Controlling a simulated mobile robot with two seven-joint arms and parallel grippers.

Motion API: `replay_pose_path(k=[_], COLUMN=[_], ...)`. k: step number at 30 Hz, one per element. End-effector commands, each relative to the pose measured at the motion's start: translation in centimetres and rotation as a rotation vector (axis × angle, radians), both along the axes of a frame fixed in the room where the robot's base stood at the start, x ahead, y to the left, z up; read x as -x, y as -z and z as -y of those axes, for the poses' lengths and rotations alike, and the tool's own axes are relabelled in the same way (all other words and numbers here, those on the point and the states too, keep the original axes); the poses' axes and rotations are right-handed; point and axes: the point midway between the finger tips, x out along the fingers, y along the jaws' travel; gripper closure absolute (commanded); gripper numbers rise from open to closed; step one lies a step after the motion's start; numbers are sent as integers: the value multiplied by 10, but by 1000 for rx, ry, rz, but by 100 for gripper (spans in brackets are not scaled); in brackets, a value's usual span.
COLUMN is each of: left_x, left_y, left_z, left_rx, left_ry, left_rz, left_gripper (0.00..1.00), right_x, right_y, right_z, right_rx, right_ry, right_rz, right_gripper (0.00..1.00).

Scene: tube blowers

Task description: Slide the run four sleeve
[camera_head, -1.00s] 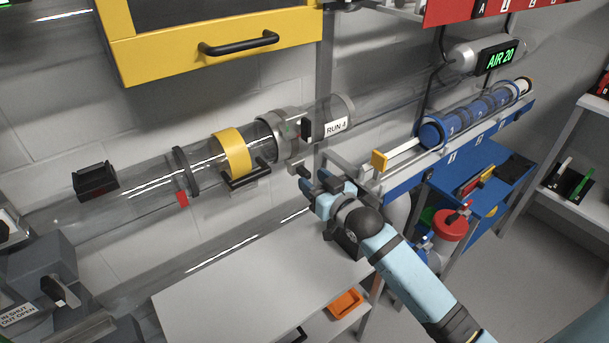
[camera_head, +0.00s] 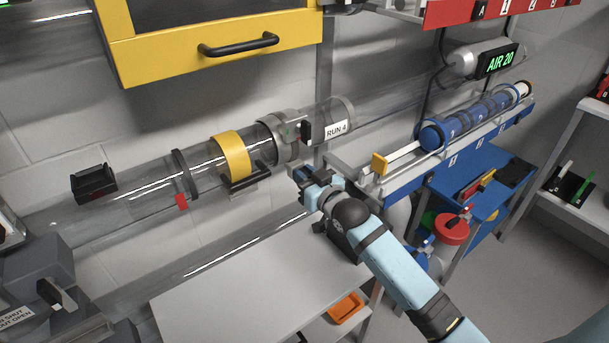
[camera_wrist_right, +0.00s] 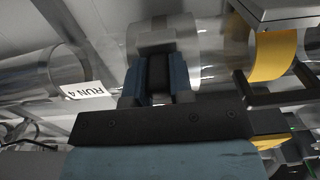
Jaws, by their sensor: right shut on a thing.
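The clear run four tube carries a white RUN 4 label (camera_head: 336,129); the label also shows upside down in the right wrist view (camera_wrist_right: 84,90). Left of the label, a grey sleeve (camera_head: 281,133) rings the tube; it also shows in the right wrist view (camera_wrist_right: 172,25). My right gripper (camera_head: 305,175) is just below and in front of it in the head view. In the right wrist view its blue fingers (camera_wrist_right: 158,80) are shut on a dark block with a grey top, in line with the sleeve. The join of block and sleeve is hard to see. My left gripper is not in view.
A yellow band (camera_head: 233,154) and a dark clamp ring (camera_head: 185,174) circle the tube further left. A yellow cabinet (camera_head: 205,35) hangs above. A white table (camera_head: 240,285) lies below. A blue rack of cylinders (camera_head: 470,120) stands to the right.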

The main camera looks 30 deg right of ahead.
Motion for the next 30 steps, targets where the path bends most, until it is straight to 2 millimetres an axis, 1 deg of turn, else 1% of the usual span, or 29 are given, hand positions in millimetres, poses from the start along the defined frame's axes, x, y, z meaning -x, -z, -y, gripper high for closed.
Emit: replay_pose_path(k=[2,6,9,13,17,18,20,21,30], left_x=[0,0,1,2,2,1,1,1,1], left_y=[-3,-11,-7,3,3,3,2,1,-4], left_z=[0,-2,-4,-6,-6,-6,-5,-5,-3], left_rx=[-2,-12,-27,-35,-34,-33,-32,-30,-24], left_ry=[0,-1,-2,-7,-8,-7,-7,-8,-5], left_rz=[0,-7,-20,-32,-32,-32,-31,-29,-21], left_gripper=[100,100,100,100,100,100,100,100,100], right_x=[1,3,5,5,5,5,5,5,6], right_y=[-1,-4,-3,0,0,0,0,0,0], right_z=[-4,-22,-34,-37,-38,-38,-38,-38,-36], right_rx=[-2,-6,-5,-2,-3,-3,-3,-3,-1], right_ry=[-1,-1,0,-2,-3,-3,-3,-3,0], right_rz=[0,-3,-2,0,0,0,0,0,0], right_gripper=[100,100,100,100,100,76,63,53,53])
